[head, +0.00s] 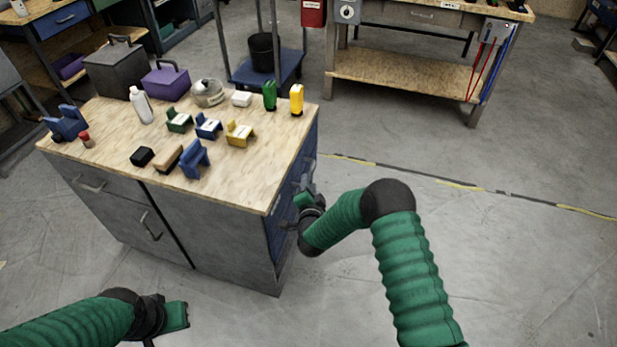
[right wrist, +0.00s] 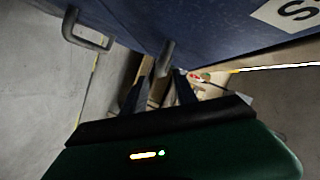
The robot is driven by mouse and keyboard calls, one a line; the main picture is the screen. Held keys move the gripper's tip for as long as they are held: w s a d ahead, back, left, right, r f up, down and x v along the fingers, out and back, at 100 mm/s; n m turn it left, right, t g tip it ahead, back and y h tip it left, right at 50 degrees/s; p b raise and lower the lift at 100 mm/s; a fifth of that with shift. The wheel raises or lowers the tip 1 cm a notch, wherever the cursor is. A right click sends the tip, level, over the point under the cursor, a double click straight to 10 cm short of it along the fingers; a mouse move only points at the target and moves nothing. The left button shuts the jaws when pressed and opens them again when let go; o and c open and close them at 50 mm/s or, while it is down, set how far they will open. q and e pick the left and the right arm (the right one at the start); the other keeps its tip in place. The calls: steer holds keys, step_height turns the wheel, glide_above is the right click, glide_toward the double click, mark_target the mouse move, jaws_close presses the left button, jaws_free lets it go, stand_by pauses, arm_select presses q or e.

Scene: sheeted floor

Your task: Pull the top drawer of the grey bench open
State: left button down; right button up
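The grey bench (head: 215,230) has a wooden top and a blue side face (head: 279,222) at its right. My right gripper (head: 309,190) is beside that blue face, near a grey handle (head: 309,166). In the right wrist view, the fingers of my right gripper (right wrist: 160,85) are apart. A bar handle (right wrist: 166,57) on the blue face (right wrist: 200,25) shows between their tips; contact cannot be told. A second handle (right wrist: 88,36) is farther left. My left gripper (head: 172,318) is low in front of the bench, away from it; its finger gap is unclear.
The grey front has a drawer handle (head: 90,186) and a door handle (head: 151,227). Open floor (head: 500,250) lies to the right.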

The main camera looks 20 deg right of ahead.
mark_target(309, 172)
steer(key=b+x, duration=0.1)
steer(key=x, duration=0.5)
steer(key=shift+s, duration=0.1)
steer(key=shift+r, duration=0.1)
jaws_close()
steer(key=shift+s, duration=0.1)
stand_by(0.9)
